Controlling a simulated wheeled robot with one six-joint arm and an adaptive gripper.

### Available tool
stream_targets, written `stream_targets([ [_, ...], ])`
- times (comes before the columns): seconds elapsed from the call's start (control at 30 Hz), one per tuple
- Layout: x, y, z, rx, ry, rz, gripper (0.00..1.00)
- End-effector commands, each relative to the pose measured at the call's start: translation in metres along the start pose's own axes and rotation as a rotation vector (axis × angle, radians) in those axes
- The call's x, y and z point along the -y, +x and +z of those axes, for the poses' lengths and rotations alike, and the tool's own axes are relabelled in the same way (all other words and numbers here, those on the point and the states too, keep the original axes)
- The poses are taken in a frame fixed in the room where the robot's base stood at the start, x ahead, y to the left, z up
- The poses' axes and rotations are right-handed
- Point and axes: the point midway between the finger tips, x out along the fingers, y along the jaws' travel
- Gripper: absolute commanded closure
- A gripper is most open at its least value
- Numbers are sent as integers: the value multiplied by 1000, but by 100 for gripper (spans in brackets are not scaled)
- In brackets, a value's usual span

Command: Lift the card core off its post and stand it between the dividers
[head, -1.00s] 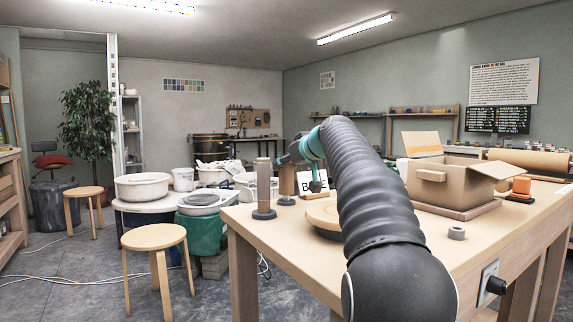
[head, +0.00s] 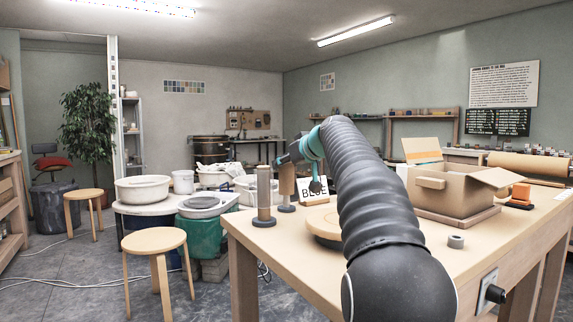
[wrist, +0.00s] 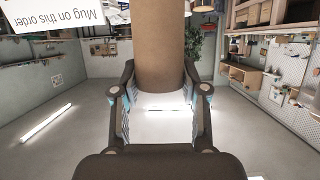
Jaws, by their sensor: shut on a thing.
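The card core is a plain brown tube (head: 287,181) near the back left of the table, over a post with a dark round base (head: 287,208). A short piece of grey post shows below the tube, so it stands raised above the base. My gripper (head: 290,160) is shut on the core near its top. In the wrist view the core (wrist: 170,50) is upright between the two fingers (wrist: 162,95). A taller grey-brown post (head: 264,190) stands just left of it. No dividers can be made out; the inside of the open cardboard box (head: 455,197) is hidden.
A sign card (head: 314,190) and a round wooden disc (head: 322,228) are right of the core, partly behind my arm. A grey ring (head: 456,242) lies near the front edge.

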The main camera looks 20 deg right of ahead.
Motion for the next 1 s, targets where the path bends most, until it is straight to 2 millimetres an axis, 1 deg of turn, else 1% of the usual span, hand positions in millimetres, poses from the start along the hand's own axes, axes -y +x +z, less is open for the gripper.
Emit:
stream_targets([
  [0.03, 0, -3, -7, -1, 0, 0, 98],
  [0.6, 0, -18, -43, 0, -1, 0, 98],
  [0.7, 0, -19, -46, 1, 0, 0, 98],
  [1.0, 0, -19, -45, 0, -1, -1, 98],
])
